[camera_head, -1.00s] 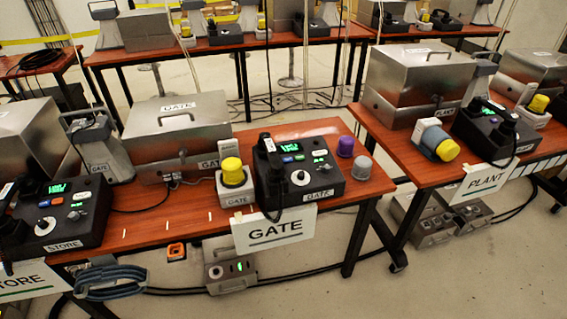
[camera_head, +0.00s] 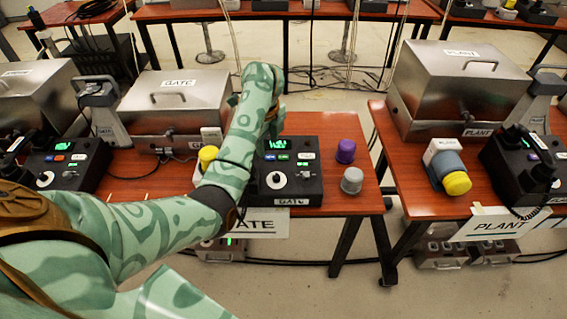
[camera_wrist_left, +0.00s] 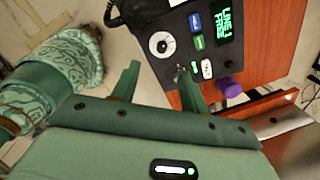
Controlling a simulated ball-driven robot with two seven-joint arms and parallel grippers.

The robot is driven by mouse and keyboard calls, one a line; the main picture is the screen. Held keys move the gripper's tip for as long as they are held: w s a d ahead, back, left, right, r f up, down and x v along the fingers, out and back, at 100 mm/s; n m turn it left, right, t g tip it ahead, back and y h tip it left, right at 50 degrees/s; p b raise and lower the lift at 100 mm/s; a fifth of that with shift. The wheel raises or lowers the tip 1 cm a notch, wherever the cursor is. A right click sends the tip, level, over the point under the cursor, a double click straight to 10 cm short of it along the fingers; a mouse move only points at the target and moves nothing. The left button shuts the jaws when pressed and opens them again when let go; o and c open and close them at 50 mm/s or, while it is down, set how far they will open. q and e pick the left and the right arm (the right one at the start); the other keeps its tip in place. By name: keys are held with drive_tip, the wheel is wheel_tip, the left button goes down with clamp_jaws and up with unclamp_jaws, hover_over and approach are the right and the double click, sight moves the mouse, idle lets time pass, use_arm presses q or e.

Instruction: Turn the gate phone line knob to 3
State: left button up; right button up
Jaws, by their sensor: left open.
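The gate phone is a black desk box (camera_head: 309,185) on the middle table. Its white round line knob (camera_head: 277,180) is visible just right of my left arm. In the left wrist view the knob (camera_wrist_left: 162,44) is a white disc with a dark centre, beside a green screen (camera_wrist_left: 224,22) reading LINE 1 FREE. I cannot read the knob's setting. My left gripper (camera_wrist_left: 158,68) is open and empty, its two fingers pointing at the phone's face near the knob, apart from it. In the head view my arm hides its fingertips and the phone's handset. My right gripper is out of view.
A yellow-capped device (camera_head: 207,157) stands left of the phone, partly behind my arm. Purple (camera_head: 346,150) and grey (camera_head: 352,180) knob-like pieces stand to its right. The store phone (camera_head: 62,163) and plant phone (camera_head: 530,165) flank it. A steel GATE case (camera_head: 170,104) sits behind.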

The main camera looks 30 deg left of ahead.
use_arm(q)
drive_tip(key=d, duration=0.1)
drive_tip(key=b, duration=0.4)
approach(276, 176)
drive_tip(key=shift+s+a+f+h, duration=0.15)
drive_tip(key=shift+f+h, duration=0.15)
drive_tip(key=f+b, duration=0.1)
drive_tip(key=f, duration=0.1)
drive_tip(key=f+b, duration=0.1)
drive_tip(key=f, duration=0.2)
drive_tip(key=w+f+b, duration=0.1)
drive_tip(key=f, duration=0.2)
drive_tip(key=shift+f, duration=0.2)
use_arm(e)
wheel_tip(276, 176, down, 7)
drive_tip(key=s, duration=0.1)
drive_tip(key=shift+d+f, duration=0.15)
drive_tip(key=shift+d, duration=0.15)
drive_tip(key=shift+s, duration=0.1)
use_arm(q)
clamp_jaws()
